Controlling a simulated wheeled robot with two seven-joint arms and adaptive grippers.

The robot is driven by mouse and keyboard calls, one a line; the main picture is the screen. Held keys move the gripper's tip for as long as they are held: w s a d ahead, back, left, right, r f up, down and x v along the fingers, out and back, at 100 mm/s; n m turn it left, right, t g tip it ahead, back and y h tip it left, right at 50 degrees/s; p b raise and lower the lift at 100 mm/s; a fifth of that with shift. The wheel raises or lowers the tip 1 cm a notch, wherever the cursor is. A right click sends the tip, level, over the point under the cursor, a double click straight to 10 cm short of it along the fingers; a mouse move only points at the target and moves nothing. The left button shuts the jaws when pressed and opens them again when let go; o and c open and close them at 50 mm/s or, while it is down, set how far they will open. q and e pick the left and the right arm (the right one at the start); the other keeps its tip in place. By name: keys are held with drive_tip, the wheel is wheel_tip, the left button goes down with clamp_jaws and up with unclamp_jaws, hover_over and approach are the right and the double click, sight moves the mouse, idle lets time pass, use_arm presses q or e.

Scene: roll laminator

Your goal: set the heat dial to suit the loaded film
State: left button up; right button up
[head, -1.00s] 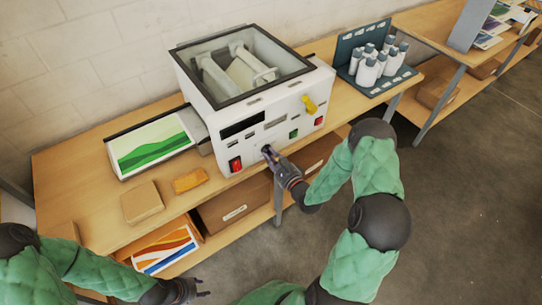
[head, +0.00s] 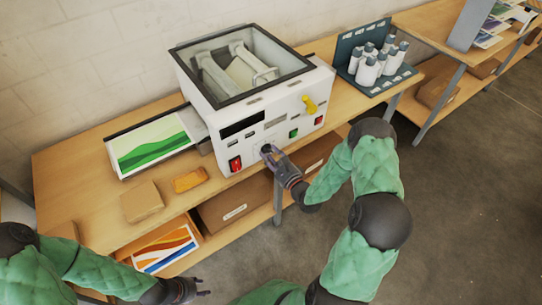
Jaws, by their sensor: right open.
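The white laminator (head: 205,137) stands on the wooden bench, with film rolls (head: 228,72) under its clear lid. The heat dial (head: 265,149) is low on the front, mostly hidden by my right gripper. My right gripper (head: 268,152) is open, with its fingertips at the dial; I cannot tell whether they touch it. My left gripper (head: 200,287) is empty, low in front of the bench, with its fingers apart.
A tray with a green print (head: 150,143) sits left of the laminator. A tan block (head: 142,201) and an orange cloth (head: 189,180) lie in front of it.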

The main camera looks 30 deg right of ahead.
drive_tip(key=s+d, duration=0.1)
drive_tip(key=s, duration=1.1)
drive_tip(key=shift+w+f, duration=0.1)
drive_tip(key=a+f+n+g+y+b, duration=0.25)
drive_tip(key=a+f+n+g, duration=0.8)
drive_tip(key=f, duration=0.55)
drive_tip(key=s+a+f+n+g+b, duration=0.1)
drive_tip(key=s+a+f+n+g, duration=0.2)
drive_tip(key=s+a+n, duration=0.3)
drive_tip(key=s+a+f+n+g+b, duration=0.1)
drive_tip(key=s+a+f+n+g, duration=0.3)
drive_tip(key=s+a+n, duration=0.2)
drive_tip(key=shift+s+a+n, duration=0.4)
drive_tip(key=shift+a+n, duration=0.1)
drive_tip(key=shift+n, duration=0.65)
